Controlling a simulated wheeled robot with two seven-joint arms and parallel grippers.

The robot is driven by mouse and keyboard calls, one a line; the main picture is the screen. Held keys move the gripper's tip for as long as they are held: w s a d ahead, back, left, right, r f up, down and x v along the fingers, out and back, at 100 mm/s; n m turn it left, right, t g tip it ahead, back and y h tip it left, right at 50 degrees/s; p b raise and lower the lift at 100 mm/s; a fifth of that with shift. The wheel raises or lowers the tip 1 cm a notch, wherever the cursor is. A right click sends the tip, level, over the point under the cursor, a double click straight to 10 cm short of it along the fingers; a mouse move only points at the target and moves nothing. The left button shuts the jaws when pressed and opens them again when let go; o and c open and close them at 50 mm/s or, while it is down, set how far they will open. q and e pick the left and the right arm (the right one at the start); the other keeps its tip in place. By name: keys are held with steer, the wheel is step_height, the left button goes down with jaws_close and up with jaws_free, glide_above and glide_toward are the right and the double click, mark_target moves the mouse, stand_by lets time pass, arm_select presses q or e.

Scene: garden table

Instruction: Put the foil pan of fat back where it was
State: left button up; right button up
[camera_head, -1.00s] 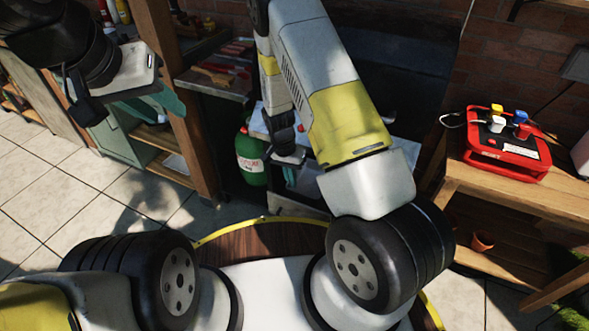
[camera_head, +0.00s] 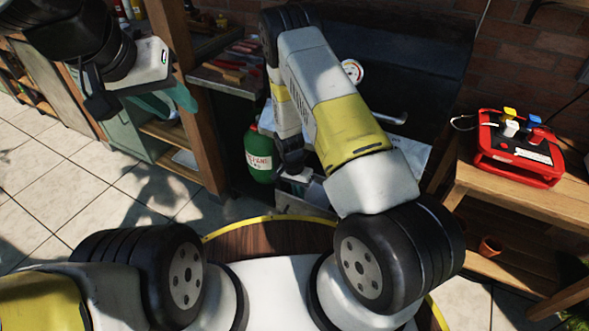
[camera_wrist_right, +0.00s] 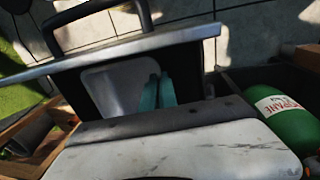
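A pale grey, round-cornered panel (camera_wrist_right: 112,86), apparently the foil pan, shows in the right wrist view inside a dark opening; any fat in it cannot be made out. My right gripper (camera_wrist_right: 160,80) has its two teal fingers almost together at the panel's right edge, apparently shut on its rim. In the head view my right gripper (camera_head: 293,172) points down in front of the dark grill (camera_head: 400,85), its fingertips largely hidden. My left gripper (camera_head: 168,103) hangs at upper left, teal fingers apart and empty, far from the pan.
A green propane bottle (camera_head: 258,155) stands close left of my right gripper. A wooden bench (camera_head: 530,195) with a red power box (camera_head: 515,150) is at right. A wooden post (camera_head: 180,80) and shelves stand at left. Tiled floor (camera_head: 120,200) is clear at lower left.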

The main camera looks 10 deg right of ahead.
steer(key=o, duration=0.4)
step_height(320, 180, up, 27)
steer(key=n+t+y, duration=0.1)
steer(key=y, duration=0.1)
steer(key=s+r+n+t+y, duration=0.15)
steer(key=s+r, duration=0.25)
steer(key=r, duration=0.8)
steer(key=shift+s+d+r+n+t, duration=0.8)
steer(key=shift+s+r, duration=1.3)
steer(key=shift+s, duration=0.55)
steer(key=shift+s+d+r+n+t, duration=0.8)
steer(key=shift+s+r, duration=1.3)
steer(key=shift+s, duration=0.5)
steer(key=shift+s+d+r+n+t, duration=0.65)
steer(key=shift+s+r+n, duration=0.2)
steer(key=shift+s+r, duration=1.55)
